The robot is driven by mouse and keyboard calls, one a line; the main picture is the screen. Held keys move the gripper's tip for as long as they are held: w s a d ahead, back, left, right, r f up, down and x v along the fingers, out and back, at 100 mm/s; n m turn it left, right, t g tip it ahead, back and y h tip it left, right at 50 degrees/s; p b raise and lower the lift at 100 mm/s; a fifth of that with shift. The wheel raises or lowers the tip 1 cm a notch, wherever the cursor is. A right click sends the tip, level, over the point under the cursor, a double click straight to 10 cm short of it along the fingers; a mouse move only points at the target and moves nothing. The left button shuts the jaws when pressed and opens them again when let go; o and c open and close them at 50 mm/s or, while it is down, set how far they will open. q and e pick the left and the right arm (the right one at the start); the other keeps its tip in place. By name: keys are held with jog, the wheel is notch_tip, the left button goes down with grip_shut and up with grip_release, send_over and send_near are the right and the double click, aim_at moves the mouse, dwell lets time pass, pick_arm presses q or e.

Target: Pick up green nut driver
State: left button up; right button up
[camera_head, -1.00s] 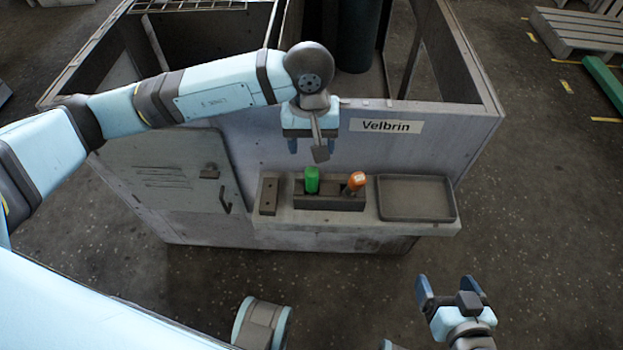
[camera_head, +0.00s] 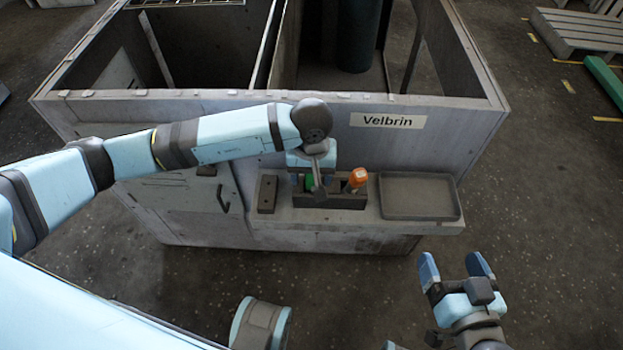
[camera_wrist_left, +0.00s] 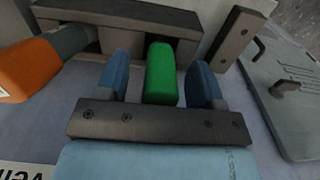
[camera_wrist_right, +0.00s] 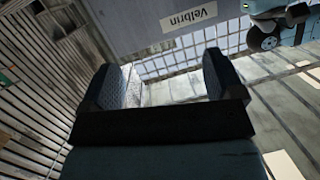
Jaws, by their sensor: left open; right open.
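The green nut driver (camera_wrist_left: 161,74) stands with its green handle up in the dark holder block (camera_head: 335,200). In the head view its handle (camera_head: 309,183) is partly hidden by my left gripper (camera_head: 312,186). In the left wrist view the left gripper's blue fingers (camera_wrist_left: 161,77) are open, one on each side of the green handle, with a gap showing on both sides. My right gripper (camera_head: 456,266) is open and empty, low at the right, away from the holder. It also shows in the right wrist view (camera_wrist_right: 172,80).
An orange-handled tool (camera_head: 357,178) stands in the same holder, close to the right of my left gripper. A grey tray (camera_head: 420,215) lies right of the holder, and a small dark block (camera_head: 267,193) lies left of it. The housing wall with the Velbrin label (camera_head: 388,120) rises behind.

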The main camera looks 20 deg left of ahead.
pick_arm(q)
jog(key=shift+f, duration=0.55)
jog(key=c, duration=1.1)
pick_arm(e)
jog(key=shift+w+a+r, duration=0.2)
jog(key=shift+r, duration=0.2)
pick_arm(q)
jog(key=shift+r, duration=0.6)
notch_tip(320, 180, up, 19)
jog(key=p, duration=0.3)
pick_arm(e)
notch_tip(320, 180, down, 5)
jog(key=s+d+g+h, duration=0.1)
jog(key=s+d+g, duration=0.1)
jog(key=d, duration=0.1)
jog(key=shift+h, duration=0.3)
pick_arm(q)
jog(key=shift+f, duration=0.1)
pick_arm(e)
jog(key=shift+a, duration=0.1)
